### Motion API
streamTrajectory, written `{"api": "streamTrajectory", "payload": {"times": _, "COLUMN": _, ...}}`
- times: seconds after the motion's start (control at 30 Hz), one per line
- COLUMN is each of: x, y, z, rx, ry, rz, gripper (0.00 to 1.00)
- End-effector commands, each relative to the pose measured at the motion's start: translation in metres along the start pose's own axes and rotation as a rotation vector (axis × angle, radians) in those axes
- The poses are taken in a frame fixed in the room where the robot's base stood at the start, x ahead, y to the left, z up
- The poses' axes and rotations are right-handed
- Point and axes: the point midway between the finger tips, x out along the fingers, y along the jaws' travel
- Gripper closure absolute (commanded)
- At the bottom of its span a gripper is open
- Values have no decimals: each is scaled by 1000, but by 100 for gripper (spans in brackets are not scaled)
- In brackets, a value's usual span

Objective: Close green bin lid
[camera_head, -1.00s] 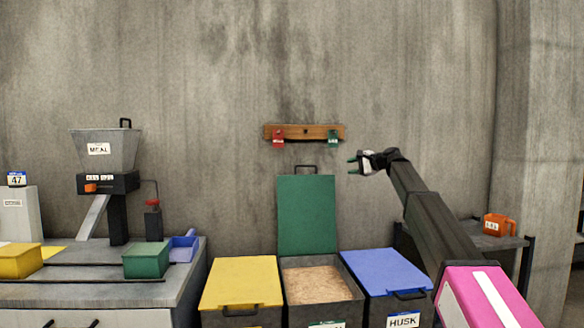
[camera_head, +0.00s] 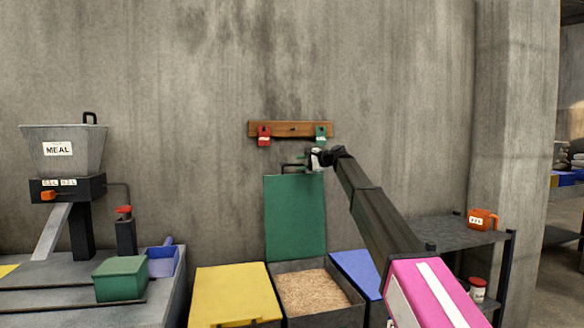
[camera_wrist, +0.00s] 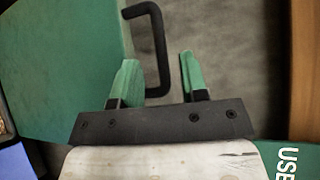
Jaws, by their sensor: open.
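The green lid (camera_head: 294,215) stands upright against the wall behind its open bin (camera_head: 350,292), which holds pale grain. The lid's black handle (camera_head: 287,167) is at its top edge. My gripper (camera_head: 302,168) is open beside the handle's right end. In the wrist view the lid (camera_wrist: 65,65) fills the left, and the handle (camera_wrist: 159,45) reaches between the lines of my two green fingertips (camera_wrist: 158,72). Its lower end is partly behind the left finger. I cannot tell whether the fingers touch it.
A yellow lid (camera_head: 232,295) is left of the open bin and a blue lid (camera_head: 355,268) is right, partly behind my arm. A wooden rack (camera_head: 290,129) with a red tag and a green tag (camera_head: 321,131) hangs just above my gripper. A shelf (camera_head: 440,233) stands at right.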

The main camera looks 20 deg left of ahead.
Motion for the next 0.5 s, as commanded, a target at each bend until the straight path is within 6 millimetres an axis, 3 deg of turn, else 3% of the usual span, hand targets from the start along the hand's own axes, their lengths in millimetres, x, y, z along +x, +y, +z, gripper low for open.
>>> {"api": "streamTrajectory", "payload": {"times": 0.2, "x": 39, "y": 0, "z": -2, "rx": 0, "ry": 0, "rz": 1, "gripper": 60}}
{"api": "streamTrajectory", "payload": {"times": 0.5, "x": 53, "y": 0, "z": -1, "rx": 0, "ry": 1, "rz": 1, "gripper": 60}}
